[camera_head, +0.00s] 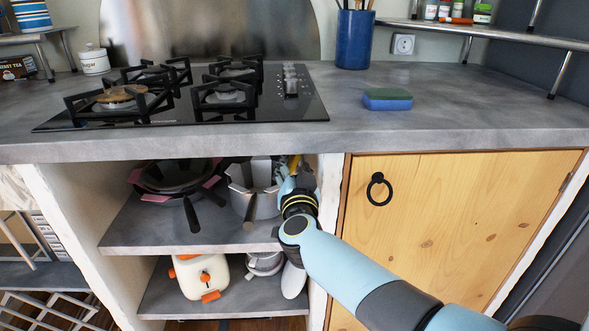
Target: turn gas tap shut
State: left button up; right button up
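A small yellow piece (295,162), which looks like the gas tap's lever, shows under the counter at the right wall of the open cupboard. My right arm reaches in from the lower right. My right gripper (297,172) is at the yellow piece, just under the counter edge. The wrist and the shade hide most of the fingers, so I cannot tell whether they touch or grip it. The tap's body is hidden. My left gripper is not in view.
A steel pot (256,203) and dark pans (172,181) stand on the upper shelf, left of my gripper. A white-and-orange toaster (203,275) is below. The gas hob (215,100) is on the counter above. A closed wooden door (450,215) is to the right.

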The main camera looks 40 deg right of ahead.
jog(key=shift+w+d, duration=0.15)
jog(key=shift+w, duration=0.05)
grip_shut()
